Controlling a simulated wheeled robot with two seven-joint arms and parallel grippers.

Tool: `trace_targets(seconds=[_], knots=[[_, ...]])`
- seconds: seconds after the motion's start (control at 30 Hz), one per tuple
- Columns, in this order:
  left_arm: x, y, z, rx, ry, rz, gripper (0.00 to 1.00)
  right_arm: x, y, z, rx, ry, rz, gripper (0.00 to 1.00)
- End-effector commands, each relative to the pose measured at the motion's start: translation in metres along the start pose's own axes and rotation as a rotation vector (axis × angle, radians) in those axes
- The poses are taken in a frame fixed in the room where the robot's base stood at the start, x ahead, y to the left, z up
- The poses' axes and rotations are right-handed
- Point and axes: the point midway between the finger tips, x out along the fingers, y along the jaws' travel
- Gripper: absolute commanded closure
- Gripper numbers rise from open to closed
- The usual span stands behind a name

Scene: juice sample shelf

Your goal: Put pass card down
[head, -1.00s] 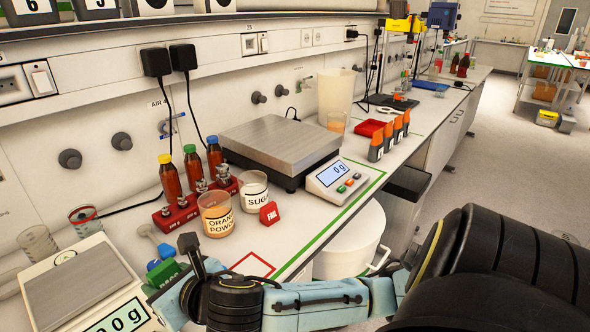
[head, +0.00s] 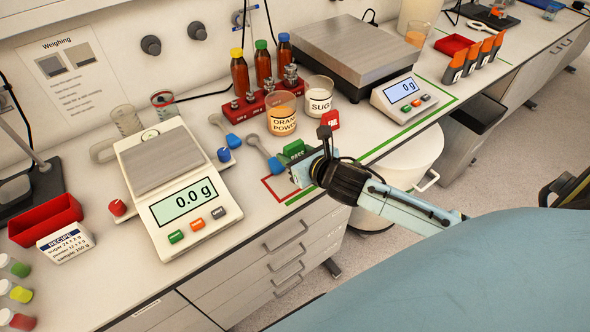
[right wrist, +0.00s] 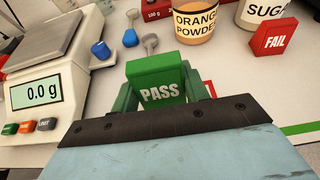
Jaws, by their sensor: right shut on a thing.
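The green pass card (head: 294,148) is a small block lettered PASS. My right gripper (head: 300,165) is shut on it, over the back of a red-and-green outlined area (head: 270,190) at the bench's front edge. In the right wrist view the pass card (right wrist: 157,85) is upright between the green fingers, its lettering facing the camera. I cannot tell whether its underside touches the bench. The red fail card (head: 331,120) stands behind and to the right, also showing in the right wrist view (right wrist: 273,38). My left gripper is not in view.
A small scale (head: 222,214) reading 0.0 g stands to the left. Blue-handled scoops (head: 274,163) lie close beside the gripper. The orange powder beaker (head: 283,122), sugar beaker (head: 318,102) and large scale (head: 352,50) stand behind. A white bin (head: 405,165) stands below the bench edge.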

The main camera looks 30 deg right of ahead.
Motion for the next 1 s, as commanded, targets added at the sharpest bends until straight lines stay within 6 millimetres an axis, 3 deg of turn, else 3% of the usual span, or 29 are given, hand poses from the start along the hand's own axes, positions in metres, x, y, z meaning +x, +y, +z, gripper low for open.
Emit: trace_targets(seconds=[0.03,0.43,0.87,0.9,1.0], knots=[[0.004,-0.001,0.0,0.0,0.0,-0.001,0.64,0.004,0.001,-0.011,0.003,0.003,-0.001,0.77],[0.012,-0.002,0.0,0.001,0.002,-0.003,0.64,0.022,0.001,-0.053,0.002,0.001,-0.001,0.77],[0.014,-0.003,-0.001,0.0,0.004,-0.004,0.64,0.024,0.001,-0.058,-0.001,0.0,0.0,0.77],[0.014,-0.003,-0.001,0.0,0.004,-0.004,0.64,0.024,0.001,-0.058,0.0,0.0,0.0,0.53],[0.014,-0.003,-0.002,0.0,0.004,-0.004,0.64,0.024,0.001,-0.058,0.0,0.0,0.0,0.4]])
